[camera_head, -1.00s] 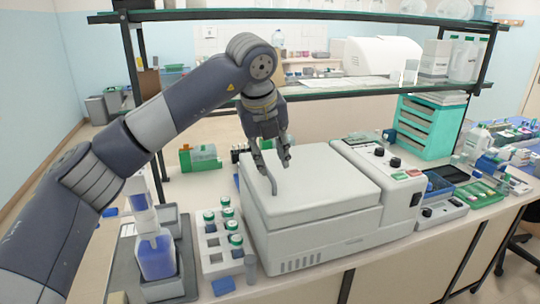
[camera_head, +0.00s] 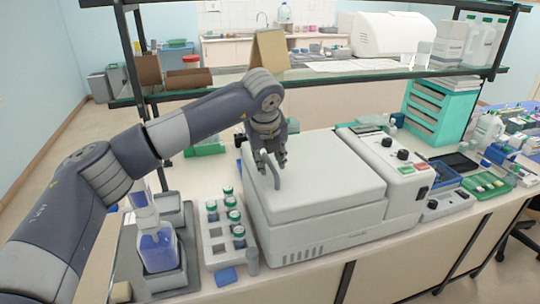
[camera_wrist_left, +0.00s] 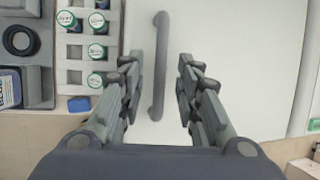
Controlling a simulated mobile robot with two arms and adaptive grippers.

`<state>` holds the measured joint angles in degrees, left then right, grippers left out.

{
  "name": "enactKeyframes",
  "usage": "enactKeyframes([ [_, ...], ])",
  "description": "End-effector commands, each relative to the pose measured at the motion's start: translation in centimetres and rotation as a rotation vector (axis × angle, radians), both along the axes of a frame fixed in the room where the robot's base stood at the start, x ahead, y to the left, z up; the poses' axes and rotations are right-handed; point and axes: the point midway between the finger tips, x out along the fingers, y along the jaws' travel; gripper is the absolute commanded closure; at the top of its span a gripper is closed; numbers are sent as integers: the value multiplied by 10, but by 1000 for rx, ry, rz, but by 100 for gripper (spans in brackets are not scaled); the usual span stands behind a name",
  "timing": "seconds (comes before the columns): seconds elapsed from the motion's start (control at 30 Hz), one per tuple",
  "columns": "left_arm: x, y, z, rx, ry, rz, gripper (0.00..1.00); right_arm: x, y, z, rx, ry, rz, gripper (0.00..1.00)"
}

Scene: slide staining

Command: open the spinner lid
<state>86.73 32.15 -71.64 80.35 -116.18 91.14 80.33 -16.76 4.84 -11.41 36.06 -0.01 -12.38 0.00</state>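The spinner (camera_head: 310,225) is a pale grey box on the bench. Its lid (camera_head: 340,175) is flat and looks closed. A grey bar handle (camera_head: 276,178) stands on the left part of the lid; it also shows in the left wrist view (camera_wrist_left: 160,65). My left gripper (camera_head: 270,160) is over the handle, pointing down. In the left wrist view my left gripper (camera_wrist_left: 160,75) is open, with one finger on each side of the handle and visible gaps to both. Whether the fingertips reach the handle's depth is unclear. My right gripper is out of view.
A rack of green-capped bottles (camera_head: 222,258) stands close to the spinner's left. A grey tray (camera_head: 190,275) with a blue-filled bottle (camera_head: 158,250) is farther left. The control panel (camera_head: 385,158) is on the right. A glass shelf (camera_head: 330,76) spans behind.

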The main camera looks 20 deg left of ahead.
Motion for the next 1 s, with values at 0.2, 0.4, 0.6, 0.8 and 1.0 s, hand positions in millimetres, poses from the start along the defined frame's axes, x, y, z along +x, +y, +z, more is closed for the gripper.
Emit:
enactKeyframes([
  [0.2, 1, 0, -4, 0, 0, 0, 69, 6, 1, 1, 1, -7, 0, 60],
  [0.4, 1, 0, -3, 0, 0, 0, 91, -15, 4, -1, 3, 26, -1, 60],
  [0.6, 1, 0, -3, 0, 0, 0, 100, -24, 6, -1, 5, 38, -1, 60],
  [0.8, 2, -1, 3, -1, -1, 0, 100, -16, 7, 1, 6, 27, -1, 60],
  [1.0, 5, -6, 28, -2, -3, -1, 100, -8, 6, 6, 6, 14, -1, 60],
])
